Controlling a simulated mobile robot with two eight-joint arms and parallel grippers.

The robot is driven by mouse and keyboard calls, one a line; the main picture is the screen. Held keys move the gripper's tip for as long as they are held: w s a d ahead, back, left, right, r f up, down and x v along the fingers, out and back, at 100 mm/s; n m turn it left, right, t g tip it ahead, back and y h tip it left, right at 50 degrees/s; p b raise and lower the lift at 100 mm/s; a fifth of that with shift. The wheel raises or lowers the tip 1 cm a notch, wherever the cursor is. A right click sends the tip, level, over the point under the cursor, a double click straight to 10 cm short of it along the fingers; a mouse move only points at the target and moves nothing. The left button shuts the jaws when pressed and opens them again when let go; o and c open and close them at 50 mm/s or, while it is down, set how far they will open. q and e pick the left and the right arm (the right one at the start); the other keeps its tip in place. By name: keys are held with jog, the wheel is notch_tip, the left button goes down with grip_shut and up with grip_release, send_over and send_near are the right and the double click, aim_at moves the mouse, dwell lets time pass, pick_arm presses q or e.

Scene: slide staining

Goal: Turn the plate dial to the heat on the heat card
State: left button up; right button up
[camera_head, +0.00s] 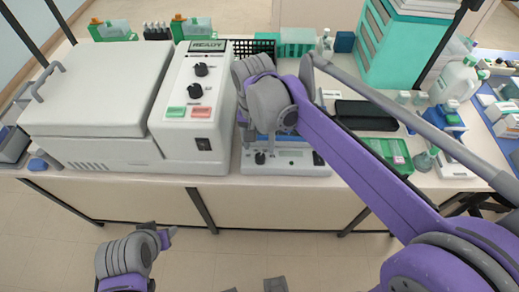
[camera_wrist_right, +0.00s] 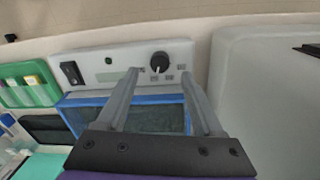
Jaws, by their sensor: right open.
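The plate dial (camera_wrist_right: 160,62) is a black knob with a white pointer line on the white front panel of the hot plate (camera_wrist_right: 194,52). In the head view the dial (camera_head: 260,158) is at the panel's left. My right gripper (camera_wrist_right: 160,74) is open above the hot plate, pointing at the panel, its fingers either side of the dial in the picture; contact cannot be told. In the head view my right wrist covers much of the hot plate (camera_head: 285,170). A small white card (camera_head: 331,93) lies behind it, unreadable. My left gripper (camera_head: 167,237) is low, before the table.
A large white machine (camera_head: 180,140) with knobs and a READY display stands left of the hot plate. A black case (camera_head: 366,115) and a green tray (camera_head: 390,153) lie to the right. A black rocker switch (camera_wrist_right: 72,73) is on the hot plate's panel.

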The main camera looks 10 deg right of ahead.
aim_at(258, 156)
notch_tip(258, 156, up, 6)
jog(key=shift+a+r, duration=0.15)
jog(key=shift+w, duration=0.1)
dwell(0.4)
jog(key=s+d+f+n+t, duration=0.2)
jog(key=s+d+f, duration=0.1)
jog(key=s+f, duration=0.4)
jog(key=s+d+f+n+t, duration=0.3)
jog(key=s+d+f, duration=0.1)
jog(key=s+f, duration=0.3)
jog(key=shift+s+d+t+y, duration=0.15)
jog(key=shift+s+t+y, duration=0.15)
jog(key=shift+f, duration=0.1)
